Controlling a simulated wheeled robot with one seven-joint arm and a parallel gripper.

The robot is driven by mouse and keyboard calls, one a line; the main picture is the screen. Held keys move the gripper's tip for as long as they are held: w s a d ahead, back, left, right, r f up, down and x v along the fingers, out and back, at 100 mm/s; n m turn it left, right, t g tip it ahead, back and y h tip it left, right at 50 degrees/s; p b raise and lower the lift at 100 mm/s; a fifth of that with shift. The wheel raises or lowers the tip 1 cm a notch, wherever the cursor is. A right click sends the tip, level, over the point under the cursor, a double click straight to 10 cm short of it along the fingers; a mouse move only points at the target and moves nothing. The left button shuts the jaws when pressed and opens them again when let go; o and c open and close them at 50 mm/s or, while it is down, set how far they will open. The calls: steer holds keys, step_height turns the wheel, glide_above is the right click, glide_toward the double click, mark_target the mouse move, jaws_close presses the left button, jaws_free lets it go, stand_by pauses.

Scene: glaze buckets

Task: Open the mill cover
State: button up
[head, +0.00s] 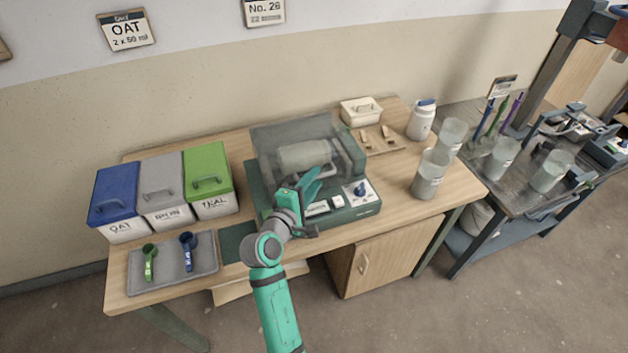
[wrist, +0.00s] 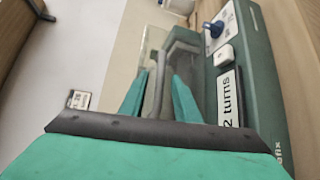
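The mill (head: 355,207) is a dark green machine on the wooden table, with a drum (head: 305,156) under a see-through grey cover (head: 285,135). My gripper (head: 305,180) is at the mill's front, in front of the cover's lower part. In the wrist view its two green fingers (wrist: 158,76) are apart, with a grey bar-like handle (wrist: 156,98) showing between them. I cannot tell whether either finger touches the handle. The cover also shows behind it as a clear pane (wrist: 152,45). My gripper hides part of the mill's front.
A blue knob (head: 360,189) and a "2 turns" label (wrist: 229,98) are on the mill's front. Blue, grey and green lidded bins (head: 208,180) stand left, behind a grey tray (head: 173,265) with two scoops. Clear buckets (head: 430,175) and a white jar (head: 421,121) stand right.

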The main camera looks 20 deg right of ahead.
steer(key=shift+w+d, duration=0.2)
jaws_close()
steer(key=shift+w+r, duration=0.1)
